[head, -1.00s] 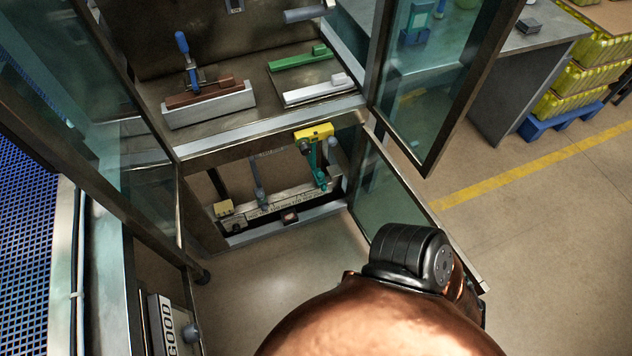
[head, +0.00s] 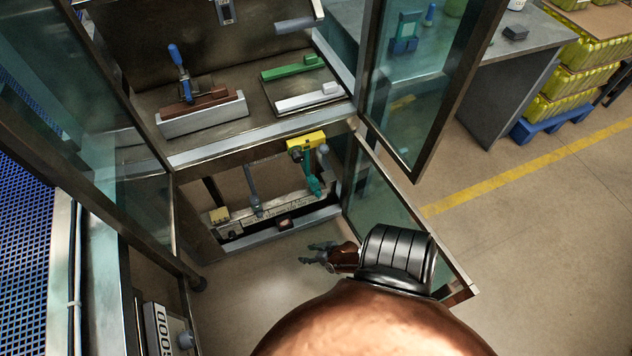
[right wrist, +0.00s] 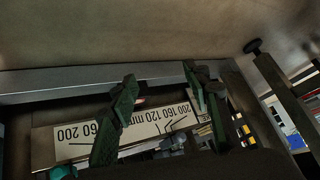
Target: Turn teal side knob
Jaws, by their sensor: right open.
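The teal knob (head: 313,184) hangs below a yellow block on the right part of a scale rail, in the lower opening of the machine. A small teal piece (right wrist: 62,172) also shows at the lower left edge of the right wrist view. My right gripper (head: 314,254) is open and empty, in front of and below the rail, apart from the knob. Its two spread fingers (right wrist: 160,80) show in the right wrist view with the numbered scale behind them. My left gripper is not in view.
The numbered scale rail (head: 280,206) also carries grey-blue levers (head: 254,190) and the yellow block (head: 306,141). An open glass door (head: 385,195) stands close to the right of my right arm. Above is a shelf with a clamp fixture (head: 203,110) and green and white bars.

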